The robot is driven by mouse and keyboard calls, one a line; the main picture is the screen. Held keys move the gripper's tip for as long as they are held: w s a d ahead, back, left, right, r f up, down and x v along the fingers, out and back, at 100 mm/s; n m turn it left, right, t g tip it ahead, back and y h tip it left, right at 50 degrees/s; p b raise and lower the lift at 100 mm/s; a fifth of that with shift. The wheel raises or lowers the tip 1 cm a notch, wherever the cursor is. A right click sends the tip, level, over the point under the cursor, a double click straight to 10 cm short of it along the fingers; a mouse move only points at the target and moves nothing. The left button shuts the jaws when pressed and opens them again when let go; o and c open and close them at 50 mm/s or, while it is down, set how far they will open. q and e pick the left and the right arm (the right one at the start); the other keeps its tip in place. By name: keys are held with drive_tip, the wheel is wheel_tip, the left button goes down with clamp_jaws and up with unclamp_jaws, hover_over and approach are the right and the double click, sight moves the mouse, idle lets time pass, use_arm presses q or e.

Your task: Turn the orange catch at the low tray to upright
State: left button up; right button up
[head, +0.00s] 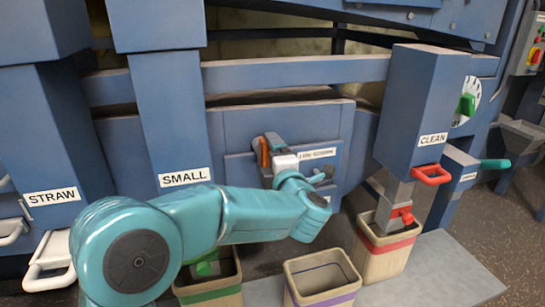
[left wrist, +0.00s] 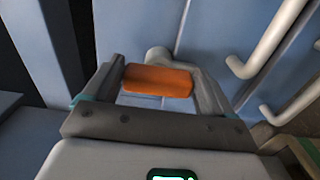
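The orange catch (head: 263,152) is on the blue panel behind the low tray area, in the middle of the head view. It stands near upright there, leaning slightly. In the left wrist view the orange catch (left wrist: 158,80) lies across the picture between my gripper's two grey fingers. My left gripper (head: 275,147) reaches it from the right and front; its fingers (left wrist: 158,88) appear to touch the catch at both ends, with no clear gap. The wrist hides part of the panel and tray. My right gripper is not in view.
Open bins stand below: one with a green band (head: 212,283), one with a purple band (head: 322,277), one with a red band (head: 385,252). Blue chutes (head: 172,120) rise behind my arm. Pale bar handles (left wrist: 272,40) are right of the catch in the wrist view.

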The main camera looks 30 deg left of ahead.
use_arm(q)
drive_tip(key=shift+o, duration=1.1)
drive_tip(key=shift+a+r, duration=0.1)
drive_tip(key=v, duration=1.6)
drive_tip(key=shift+p, duration=0.3)
